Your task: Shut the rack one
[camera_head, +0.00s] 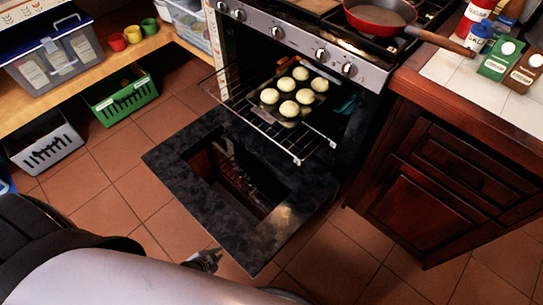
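The oven rack (262,124) is a wire shelf that is pulled part of the way out of the oven. A dark tray (316,116) with several pale round buns (287,109) sits on it, partly inside the oven. The oven door (185,155) is folded down open below the rack, with a window in its middle. My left gripper (205,261) shows only as a small dark tip beyond my pale arm, near the door's front edge and apart from the rack. Its fingers are too hidden to read. My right gripper is not in view.
A red pan (380,14) stands on the stove, its handle reaching over the counter (444,68). Wooden cabinets (450,185) stand right of the oven. A green crate (122,98) and a grey crate (44,146) lie at left. Tiled floor (150,195) is clear left of the door.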

